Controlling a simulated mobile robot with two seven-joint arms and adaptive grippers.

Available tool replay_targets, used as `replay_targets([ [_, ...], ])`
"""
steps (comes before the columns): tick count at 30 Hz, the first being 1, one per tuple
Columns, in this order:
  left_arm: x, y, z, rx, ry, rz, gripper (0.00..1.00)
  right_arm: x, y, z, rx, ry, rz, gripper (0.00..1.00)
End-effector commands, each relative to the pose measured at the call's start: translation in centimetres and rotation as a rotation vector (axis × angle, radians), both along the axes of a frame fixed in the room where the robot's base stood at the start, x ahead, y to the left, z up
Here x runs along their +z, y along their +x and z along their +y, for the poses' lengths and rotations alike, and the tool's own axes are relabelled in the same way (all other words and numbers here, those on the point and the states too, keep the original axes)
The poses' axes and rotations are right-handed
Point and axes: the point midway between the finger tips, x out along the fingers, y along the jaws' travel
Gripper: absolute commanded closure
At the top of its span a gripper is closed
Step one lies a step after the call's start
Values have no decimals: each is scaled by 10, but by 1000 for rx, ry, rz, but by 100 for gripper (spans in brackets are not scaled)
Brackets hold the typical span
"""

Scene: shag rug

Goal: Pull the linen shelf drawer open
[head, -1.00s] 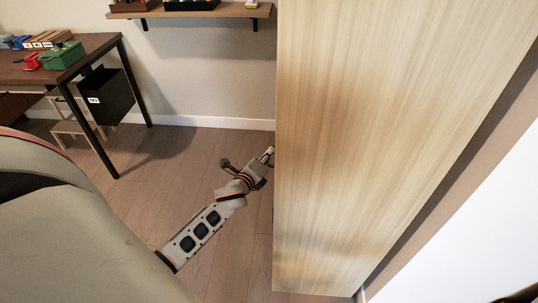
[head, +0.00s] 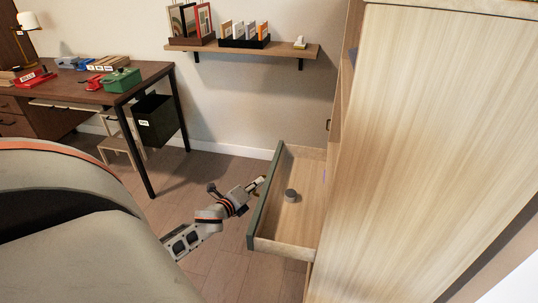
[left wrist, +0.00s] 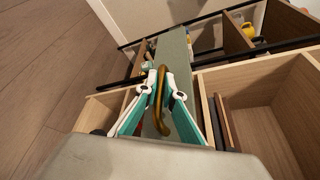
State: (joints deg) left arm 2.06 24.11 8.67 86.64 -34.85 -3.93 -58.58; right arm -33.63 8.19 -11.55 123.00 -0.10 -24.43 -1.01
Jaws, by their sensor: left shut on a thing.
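The drawer (head: 281,247) stands well out from the pale wood cabinet (head: 420,140) in the head view. It has a grey-green front (head: 263,208) and pale wood sides. My left gripper (head: 259,184) is at the outer face of that front. In the left wrist view, the left gripper (left wrist: 161,76) has its teal fingers shut on a curved brass handle (left wrist: 182,118) on the grey-green front (left wrist: 172,48). The fingers hide part of the handle. My right gripper is not in view.
A small dark grey round thing (head: 291,196) lies in the drawer. A dark desk (head: 95,92) with a dark bin (head: 157,121) stands at the left. A wall shelf (head: 245,54) hangs behind. Bare wood floor (head: 195,170) lies between desk and drawer.

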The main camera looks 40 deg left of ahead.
Motion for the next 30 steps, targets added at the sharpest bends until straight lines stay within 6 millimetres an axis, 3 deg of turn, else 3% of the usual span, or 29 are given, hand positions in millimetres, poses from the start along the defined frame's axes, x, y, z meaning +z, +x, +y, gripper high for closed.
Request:
replay_targets([
  [6, -1, -9, 13, -1, 0, 2, 100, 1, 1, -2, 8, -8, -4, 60],
  [18, -1, -10, 16, -1, 0, 0, 100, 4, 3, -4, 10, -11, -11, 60],
  [20, -1, -10, 16, -1, 0, 0, 85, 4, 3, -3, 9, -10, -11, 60],
  [30, 0, -11, 15, 0, 0, 0, 85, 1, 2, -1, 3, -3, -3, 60],
])
